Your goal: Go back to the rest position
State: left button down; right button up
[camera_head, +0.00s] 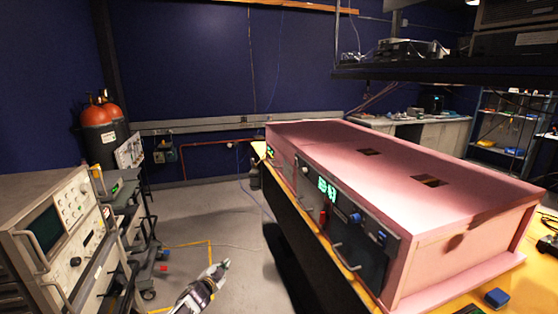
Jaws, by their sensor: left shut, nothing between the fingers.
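My left gripper (222,267) shows at the bottom of the head view, left of centre. Its fingers are shut with nothing between them, and it hangs over the grey floor, apart from the bench and the instruments. My right gripper is not in the head view. A pink foam enclosure (410,165) sits on a yellow-topped bench to the right of my left gripper. Its dark front panel (345,225) has green lit digits, a blue knob and metal handles. Two square openings are in its top.
An oscilloscope (55,220) and other instruments stand on carts at the left. Gas cylinders (105,130) stand behind them. A dark shelf (450,70) overhangs at the upper right. A small blue block (497,298) lies on the bench (280,180) at lower right. The middle floor (205,205) is clear.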

pick_arm(q)
jog(key=s+a+f+n+g+y, duration=0.2)
jog(key=s+a+f+n+g, duration=0.15)
jog(key=s+f, duration=1.1)
jog(key=s+a+f+n+g+y, duration=0.1)
jog(key=s+a+f+n+g, duration=0.3)
jog(key=s+f, duration=1.1)
jog(key=s+d+f+g, duration=0.1)
jog(key=s+f, duration=0.5)
jog(key=s, duration=0.8)
jog(key=s+d+f+n+g, duration=0.1)
jog(key=s+f, duration=0.5)
jog(key=s, duration=0.8)
jog(key=s+d+f+g, duration=0.1)
jog(key=s+f+g, duration=0.2)
jog(key=s, duration=1.1)
notch_tip(320, 180, down, 3)
jog(key=shift+s+r, duration=0.1)
jog(key=shift+s, duration=0.25)
